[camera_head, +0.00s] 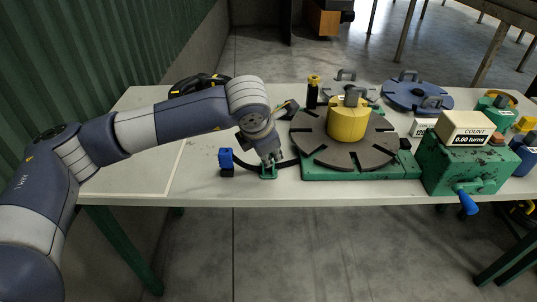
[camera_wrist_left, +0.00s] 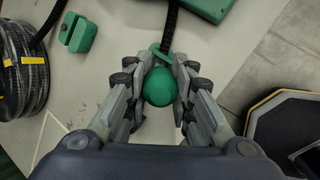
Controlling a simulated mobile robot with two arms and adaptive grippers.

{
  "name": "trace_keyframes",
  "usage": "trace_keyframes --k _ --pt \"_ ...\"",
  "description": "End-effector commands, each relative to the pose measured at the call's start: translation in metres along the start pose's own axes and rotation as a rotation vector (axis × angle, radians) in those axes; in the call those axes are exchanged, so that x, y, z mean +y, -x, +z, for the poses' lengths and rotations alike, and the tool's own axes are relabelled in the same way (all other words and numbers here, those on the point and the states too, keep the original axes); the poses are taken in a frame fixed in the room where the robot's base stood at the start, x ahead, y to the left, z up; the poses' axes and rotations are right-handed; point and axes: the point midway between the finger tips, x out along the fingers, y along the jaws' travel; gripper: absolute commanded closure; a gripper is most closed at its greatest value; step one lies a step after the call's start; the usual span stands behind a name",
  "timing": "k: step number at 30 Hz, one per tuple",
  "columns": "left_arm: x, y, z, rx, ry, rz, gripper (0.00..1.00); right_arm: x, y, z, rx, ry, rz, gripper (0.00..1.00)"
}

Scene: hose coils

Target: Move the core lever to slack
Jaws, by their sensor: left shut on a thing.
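My left gripper (camera_head: 269,157) points down at the front of the table, left of the slotted turntable. In the left wrist view its fingers (camera_wrist_left: 160,88) are shut on a round green knob (camera_wrist_left: 159,87). A green loop shows just beyond the knob, beside a black ribbed strip (camera_wrist_left: 171,22). In the head view a green part (camera_head: 268,173) shows under the fingers. The grey slotted turntable (camera_head: 312,141) carries a yellow core (camera_head: 347,122) with a grey handle on top and sits on a green base (camera_head: 365,171). I cannot read any slack marking. My right gripper is not in view.
A black hose coil with yellow tape (camera_wrist_left: 27,72) lies behind my arm. A blue block (camera_head: 226,158) stands left of the gripper. A green counter box (camera_head: 465,164) with a blue-handled crank stands right, its display reading 0.00 turns. A blue reel (camera_head: 402,96) lies at the back.

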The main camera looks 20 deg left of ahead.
Motion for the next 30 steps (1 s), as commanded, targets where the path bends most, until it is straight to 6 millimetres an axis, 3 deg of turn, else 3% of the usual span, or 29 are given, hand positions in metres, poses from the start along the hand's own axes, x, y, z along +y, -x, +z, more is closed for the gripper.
trace_keyframes --k 10,11,13,14,24,30 --pt "-0.005 -0.001 -0.002 0.008 -0.004 -0.011 1.0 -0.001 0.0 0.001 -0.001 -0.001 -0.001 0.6" --pt "-0.005 -0.001 -0.002 0.008 -0.004 -0.012 0.74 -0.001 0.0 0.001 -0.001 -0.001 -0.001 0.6" --pt "-0.005 -0.002 -0.002 0.008 -0.004 -0.011 0.58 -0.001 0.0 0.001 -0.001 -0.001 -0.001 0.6" --pt "-0.004 -0.002 -0.002 0.008 -0.004 -0.01 0.55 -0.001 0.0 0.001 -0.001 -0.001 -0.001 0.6" --pt "-0.002 0.001 -0.001 0.004 -0.002 -0.006 0.55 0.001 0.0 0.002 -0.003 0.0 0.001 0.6" --pt "-0.002 0.027 0.0 0.001 -0.002 -0.004 0.55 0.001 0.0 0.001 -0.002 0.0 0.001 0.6"
